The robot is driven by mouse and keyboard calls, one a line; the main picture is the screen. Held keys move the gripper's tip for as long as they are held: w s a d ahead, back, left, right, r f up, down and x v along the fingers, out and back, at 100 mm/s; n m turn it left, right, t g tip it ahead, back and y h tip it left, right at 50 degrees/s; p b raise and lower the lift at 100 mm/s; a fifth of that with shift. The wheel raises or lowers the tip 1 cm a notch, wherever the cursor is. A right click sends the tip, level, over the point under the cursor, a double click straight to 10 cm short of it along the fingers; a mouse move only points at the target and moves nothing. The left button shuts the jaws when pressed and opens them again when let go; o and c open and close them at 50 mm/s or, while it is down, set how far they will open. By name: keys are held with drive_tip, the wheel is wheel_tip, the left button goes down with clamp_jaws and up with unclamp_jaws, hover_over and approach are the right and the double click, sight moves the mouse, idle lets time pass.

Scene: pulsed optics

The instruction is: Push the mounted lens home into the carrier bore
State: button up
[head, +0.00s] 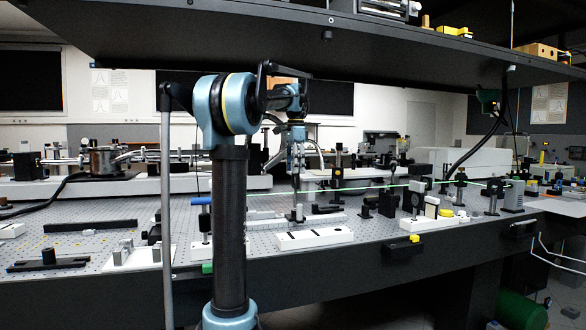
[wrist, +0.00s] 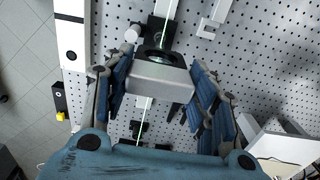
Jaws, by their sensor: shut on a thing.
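My gripper (wrist: 160,80) has its blue-padded fingers on both sides of a pale grey block (wrist: 160,80), which I take to be the lens mount. It is shut on this block. A dark round part (wrist: 156,57) shows just beyond the block's upper edge in the wrist view. I cannot tell whether it is the lens or the carrier bore, nor whether block and carrier touch. In the head view my gripper (head: 297,213) points down, low over the perforated optical table; the held block is too small to make out there.
A green beam (head: 380,187) crosses the table at the gripper's height. A white slotted block (head: 314,238) lies in front of the gripper. Several black optic mounts (head: 387,203) stand to the right. A dark shelf (head: 400,45) hangs above. Bare perforated table (wrist: 270,65) shows at the right in the wrist view.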

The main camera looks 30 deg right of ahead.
sight(295, 175)
drive_tip(key=shift+f, duration=1.95)
drive_tip(key=o, duration=1.7)
wheel_tip(295, 175, up, 16)
drive_tip(key=shift+w+f, duration=0.1)
drive_tip(key=s+a, duration=0.2)
drive_tip(key=s, duration=0.2)
drive_tip(key=s+a, duration=0.3)
drive_tip(key=s, duration=0.1)
drive_tip(key=s+a, duration=0.2)
drive_tip(key=s, duration=0.2)
drive_tip(key=shift+a, duration=0.2)
idle(0.5)
